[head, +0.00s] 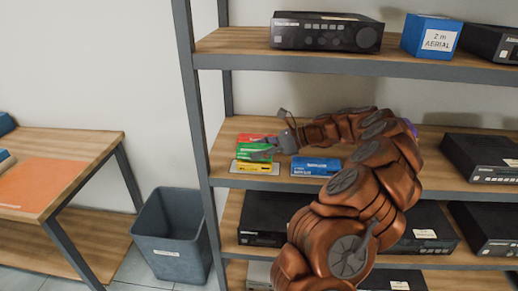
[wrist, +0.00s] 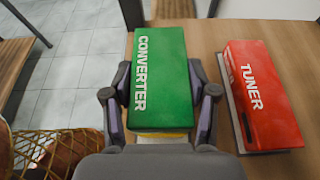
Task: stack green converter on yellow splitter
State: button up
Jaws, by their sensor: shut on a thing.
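The green converter (wrist: 160,75) is a flat box labelled CONVERTER, held between the two fingers of my gripper (wrist: 161,100). In the head view the green converter (head: 253,151) is directly above the yellow splitter (head: 258,167), with my gripper (head: 268,147) reaching it from the right. The yellow splitter lies on the middle shelf near its left end. In the wrist view only a thin yellow strip (wrist: 162,133) shows under the converter's near edge; the rest is hidden. I cannot tell whether the two boxes touch.
A red tuner box (wrist: 258,95) lies right of the converter in the wrist view, close to the right finger. A blue box (head: 316,168) lies right of the splitter on the same shelf. The shelf's grey upright (head: 193,90) stands close on the left.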

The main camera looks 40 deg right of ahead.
jog(key=shift+f, duration=0.3)
dwell(0.4)
jog(key=o, duration=1.4)
jog(key=v, duration=1.2)
jog(key=shift+s, duration=0.1)
